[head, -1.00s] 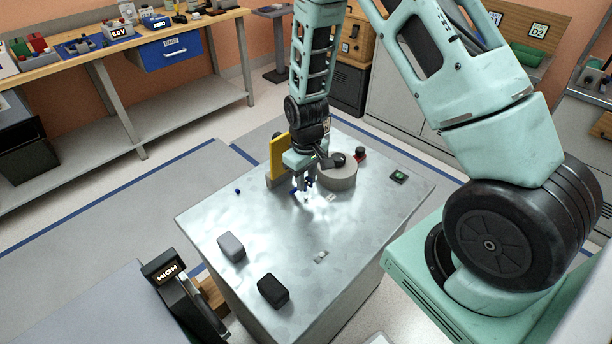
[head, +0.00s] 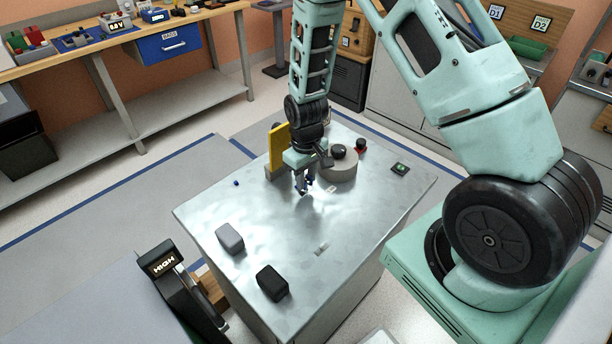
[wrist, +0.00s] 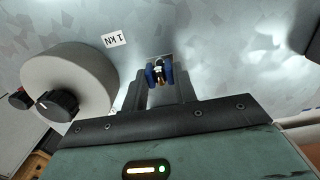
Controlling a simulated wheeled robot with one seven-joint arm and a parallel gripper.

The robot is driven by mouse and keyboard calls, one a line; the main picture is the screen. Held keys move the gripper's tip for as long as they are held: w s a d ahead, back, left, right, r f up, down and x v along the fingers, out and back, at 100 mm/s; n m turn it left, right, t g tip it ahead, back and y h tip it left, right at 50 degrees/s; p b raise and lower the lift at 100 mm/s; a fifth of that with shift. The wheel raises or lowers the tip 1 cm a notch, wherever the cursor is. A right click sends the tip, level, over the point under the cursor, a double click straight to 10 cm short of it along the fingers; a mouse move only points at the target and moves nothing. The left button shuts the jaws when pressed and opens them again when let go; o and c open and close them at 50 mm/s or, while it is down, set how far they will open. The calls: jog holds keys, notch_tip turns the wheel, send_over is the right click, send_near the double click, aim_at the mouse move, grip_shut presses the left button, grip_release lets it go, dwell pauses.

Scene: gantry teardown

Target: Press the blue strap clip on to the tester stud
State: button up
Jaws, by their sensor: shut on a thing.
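My gripper (head: 303,191) points down, low over the metal tester top (head: 255,208). It is shut on the blue strap clip (wrist: 151,74), which shows as blue parts between the fingertips in the wrist view. Only a bit of blue shows beside the fingers in the head view. A small brass and dark piece sits between the blue parts, over a small metallic patch. I cannot tell whether this piece is the tester stud or part of the clip, nor whether clip and stud touch. A "1 kN" label (wrist: 114,39) lies just left of the fingers in the wrist view.
A yellow upright panel (head: 278,146) is behind left. A grey block (head: 230,239) and black block (head: 272,283) stand at the front.

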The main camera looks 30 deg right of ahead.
jog(key=shift+f+b, duration=0.55)
jog(key=shift+f, duration=0.3)
jog(key=shift+f, duration=0.25)
jog(key=o, duration=1.1)
jog(key=shift+o, duration=0.2)
jog(key=shift+r, duration=0.1)
notch_tip(320, 180, up, 21)
jog(key=p, duration=0.2)
jog(key=shift+p, duration=0.3)
